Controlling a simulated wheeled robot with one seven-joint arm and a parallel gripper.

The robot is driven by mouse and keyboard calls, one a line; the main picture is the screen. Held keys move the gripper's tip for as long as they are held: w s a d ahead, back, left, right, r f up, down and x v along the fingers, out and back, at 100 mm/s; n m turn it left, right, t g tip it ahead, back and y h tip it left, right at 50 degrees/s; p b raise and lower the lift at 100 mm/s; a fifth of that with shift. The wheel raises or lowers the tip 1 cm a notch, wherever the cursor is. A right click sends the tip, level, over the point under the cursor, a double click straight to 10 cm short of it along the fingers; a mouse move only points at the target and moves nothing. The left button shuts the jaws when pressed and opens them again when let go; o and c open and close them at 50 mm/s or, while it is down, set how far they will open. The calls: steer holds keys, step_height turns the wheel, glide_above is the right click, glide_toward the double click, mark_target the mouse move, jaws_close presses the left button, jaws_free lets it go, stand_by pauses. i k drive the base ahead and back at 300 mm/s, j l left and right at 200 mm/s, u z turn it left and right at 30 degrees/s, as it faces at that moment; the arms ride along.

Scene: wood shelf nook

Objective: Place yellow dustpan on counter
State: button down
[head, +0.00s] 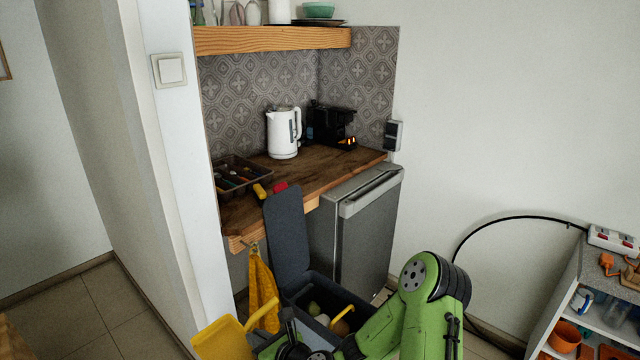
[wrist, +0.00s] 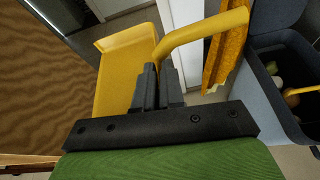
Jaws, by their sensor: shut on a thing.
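The yellow dustpan (head: 222,340) is at the bottom of the head view, below and in front of the counter, left of my green arm. In the wrist view the dustpan (wrist: 124,78) shows its broad pan at left and its curved handle at the upper right. My gripper (wrist: 158,72) is shut on the dustpan at the handle; the exact contact is partly hidden. The wooden counter (head: 318,172) stands beyond, in the nook under the shelf.
On the counter are a white kettle (head: 284,132), a black coffee machine (head: 334,124), a dark tray (head: 228,178) of utensils and a red-and-yellow item. An open-lidded grey bin (head: 288,235) and a hanging yellow cloth (head: 262,290) are near the dustpan. The counter's middle front is clear.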

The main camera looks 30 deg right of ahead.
mark_target(336, 165)
steer(key=l+u, duration=0.15)
steer(key=l, duration=0.5)
steer(key=l+u, duration=0.15)
steer(key=l, duration=0.5)
steer(key=k+l+u, duration=0.15)
steer(key=l, duration=0.5)
steer(key=k+l+u, duration=0.15)
steer(key=l, duration=0.5)
steer(key=i+l, duration=0.15)
steer(key=l, duration=0.15)
steer(key=i+l+u, duration=0.15)
steer(key=l, duration=0.2)
steer(key=i+l, duration=0.1)
steer(key=l, duration=0.2)
steer(key=i+l+u, duration=0.15)
steer(key=l, duration=0.2)
steer(key=i+l, duration=0.1)
steer(key=l, duration=0.2)
steer(key=u, duration=0.05)
